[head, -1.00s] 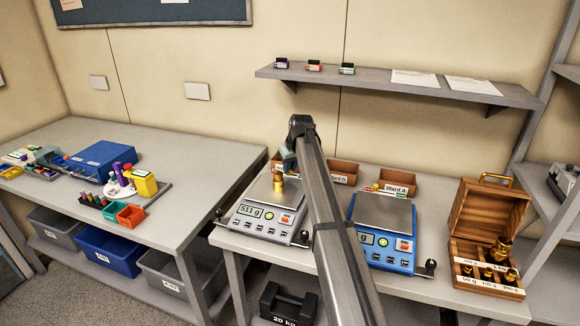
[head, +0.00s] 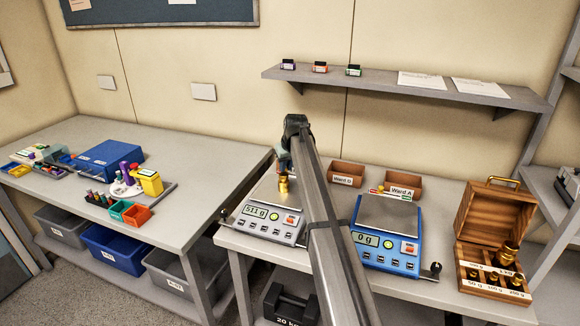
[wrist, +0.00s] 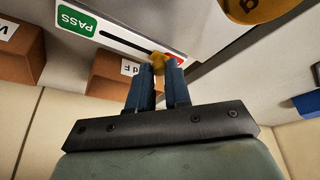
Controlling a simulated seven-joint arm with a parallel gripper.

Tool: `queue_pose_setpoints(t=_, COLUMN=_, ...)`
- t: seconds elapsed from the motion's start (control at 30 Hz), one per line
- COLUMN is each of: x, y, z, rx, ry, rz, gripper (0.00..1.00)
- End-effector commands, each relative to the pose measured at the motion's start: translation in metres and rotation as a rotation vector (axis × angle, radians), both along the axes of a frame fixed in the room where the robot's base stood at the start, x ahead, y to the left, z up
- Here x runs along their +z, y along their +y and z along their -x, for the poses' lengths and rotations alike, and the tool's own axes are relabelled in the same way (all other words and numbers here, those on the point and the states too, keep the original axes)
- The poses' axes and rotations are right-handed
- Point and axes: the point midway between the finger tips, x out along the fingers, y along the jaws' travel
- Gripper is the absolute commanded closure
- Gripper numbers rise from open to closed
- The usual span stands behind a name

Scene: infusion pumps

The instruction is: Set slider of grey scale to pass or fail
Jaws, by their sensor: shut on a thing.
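The grey scale (head: 262,231) stands at the left of the right bench and reads 511 g. A brass weight (head: 283,186) sits on its pan and shows at the top right of the wrist view (wrist: 246,9). In the wrist view, a dark slider slot runs from a green PASS label (wrist: 77,22) to a red label, partly hidden. The yellow slider knob (wrist: 158,60) is near the red end. My gripper (wrist: 160,72) is shut on the knob, with a blue finger on each side. In the head view, my arm mostly hides the gripper and slider.
A blue scale (head: 384,246) reading 0 g stands right of my arm, its pan empty. Brown bins marked Ward D (head: 346,174) and Ward A (head: 403,182) stand behind. A wooden weight box (head: 490,245) is at the right. A shelf (head: 400,88) hangs above.

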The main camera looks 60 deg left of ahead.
Motion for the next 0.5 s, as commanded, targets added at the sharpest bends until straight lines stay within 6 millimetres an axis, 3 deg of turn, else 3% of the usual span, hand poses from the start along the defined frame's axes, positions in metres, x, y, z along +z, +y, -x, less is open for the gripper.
queue_pose_setpoints(t=0.07, x=0.0007, y=0.0027, z=0.0026, rx=0.002, ry=0.003, rz=-0.006, gripper=1.00)
queue_pose_setpoints(t=0.1, x=0.0007, y=0.0027, z=0.0028, rx=0.002, ry=0.003, rz=-0.006, gripper=0.79)
queue_pose_setpoints(t=0.3, x=0.0005, y=0.0022, z=0.0023, rx=0.002, ry=0.002, rz=-0.005, gripper=0.60)
queue_pose_setpoints(t=0.37, x=0.0005, y=0.0020, z=0.0021, rx=0.002, ry=0.002, rz=-0.004, gripper=0.55)
queue_pose_setpoints(t=0.5, x=0.0004, y=0.0017, z=0.0017, rx=0.002, ry=0.002, rz=-0.004, gripper=0.55)
